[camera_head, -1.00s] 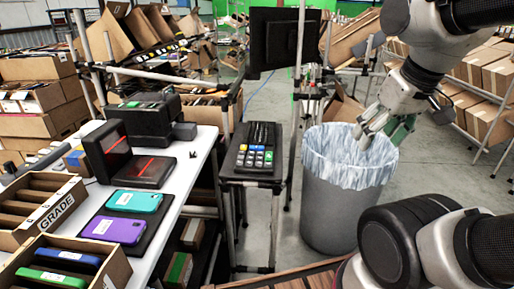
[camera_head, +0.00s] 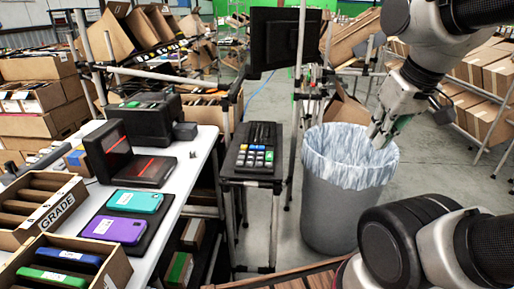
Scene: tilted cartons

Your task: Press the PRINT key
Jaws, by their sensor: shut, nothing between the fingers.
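A black keypad (camera_head: 253,152) with several coloured keys, white, yellow, blue and green among them, sits on a small dark stand in the middle of the view. The key labels are too small to read, so I cannot tell which one is PRINT. My gripper (camera_head: 380,138) hangs over the lined bin, to the right of the keypad and well apart from it. Its fingers point down and are together, with nothing seen between them.
A grey bin (camera_head: 333,212) with a white liner stands right of the keypad stand. A black monitor (camera_head: 277,40) and upright poles rise behind the keypad. At left, a white table (camera_head: 190,185) holds a scanner (camera_head: 130,158), phones and cartons.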

